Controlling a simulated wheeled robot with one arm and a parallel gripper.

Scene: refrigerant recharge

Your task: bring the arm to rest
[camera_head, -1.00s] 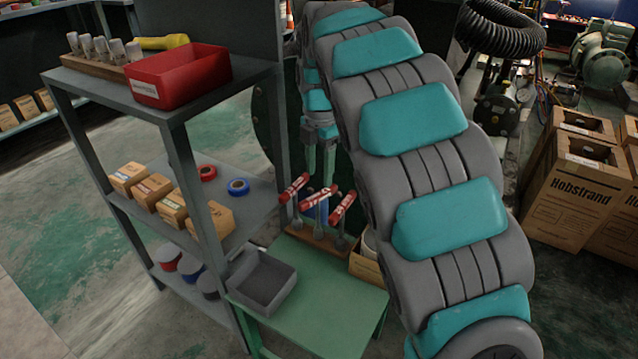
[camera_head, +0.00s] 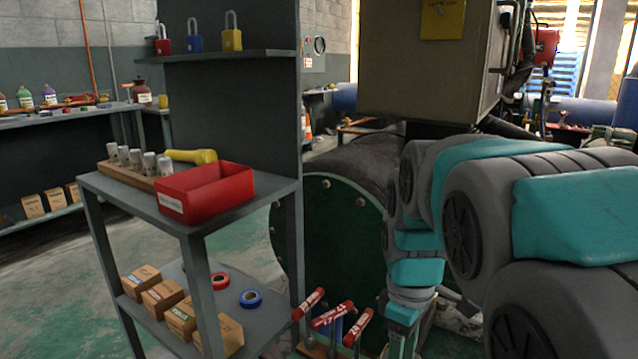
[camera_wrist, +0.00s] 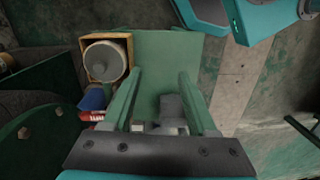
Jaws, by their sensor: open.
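My arm, grey and teal, reaches in from the right of the head view and bends down at the wrist. My gripper points down near the lower edge of the head view (camera_head: 403,342), right beside the red-handled tools (camera_head: 332,316). In the wrist view my gripper (camera_wrist: 159,74) has its two green fingers apart. Nothing is held between them. A green table top (camera_wrist: 165,50) lies beyond the fingers. A grey bin (camera_wrist: 171,106) shows partly between them, apparently farther off, its lower part hidden by my gripper.
A grey shelf (camera_head: 265,185) at left bears a red bin (camera_head: 206,192) and several boxes. A dark green cylinder (camera_head: 340,225) and a beige cabinet (camera_head: 425,80) stand behind my arm.

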